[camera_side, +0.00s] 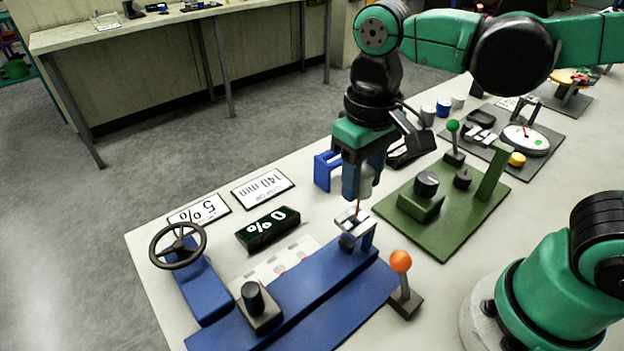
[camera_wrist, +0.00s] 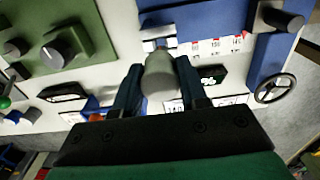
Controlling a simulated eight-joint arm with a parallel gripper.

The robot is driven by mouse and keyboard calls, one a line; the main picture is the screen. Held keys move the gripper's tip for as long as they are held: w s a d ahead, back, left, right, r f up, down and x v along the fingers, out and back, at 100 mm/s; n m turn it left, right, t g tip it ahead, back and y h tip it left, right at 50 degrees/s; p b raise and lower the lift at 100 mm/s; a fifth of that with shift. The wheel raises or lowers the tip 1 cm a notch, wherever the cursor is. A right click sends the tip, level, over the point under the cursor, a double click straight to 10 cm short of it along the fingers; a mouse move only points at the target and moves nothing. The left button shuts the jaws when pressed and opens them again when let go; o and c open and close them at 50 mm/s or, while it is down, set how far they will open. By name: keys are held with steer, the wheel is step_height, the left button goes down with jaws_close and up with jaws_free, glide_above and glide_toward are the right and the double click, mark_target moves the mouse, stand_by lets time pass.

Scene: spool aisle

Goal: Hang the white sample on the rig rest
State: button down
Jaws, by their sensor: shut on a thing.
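The white sample (camera_wrist: 160,76), a pale grey-white rounded cylinder, is between the two dark fingers of my gripper (camera_wrist: 158,88) in the wrist view. In the side view my gripper (camera_side: 362,186) points down and is shut on the sample (camera_side: 366,181), which is partly hidden by the near finger. The rig rest appears to be the pale metal fork (camera_side: 354,222) on a blue post at the end of the blue rig (camera_side: 310,290). The sample is just above this fork; I cannot tell whether they touch. The fork also shows beyond the sample in the wrist view (camera_wrist: 157,32).
An orange-knobbed lever (camera_side: 401,262) stands right of the rig. A green plate (camera_side: 445,235) with a dark knob lies behind it. A blue bracket (camera_side: 324,172), a 0% display (camera_side: 268,229), two printed cards and a handwheel (camera_side: 178,246) are left. Several small cups stand at the back.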

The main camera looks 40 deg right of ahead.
mark_target(356, 216)
steer(key=shift+f, duration=0.15)
steer(key=shift+f, duration=2.45)
steer(key=shift+c, duration=2)
jaws_free()
steer(key=shift+r, duration=0.1)
steer(key=shift+r, duration=2.75)
steer(key=w+d+t, duration=0.2)
steer(key=d+t, duration=0.5)
steer(key=shift+w+d+f, duration=0.25)
steer(key=shift+w, duration=0.1)
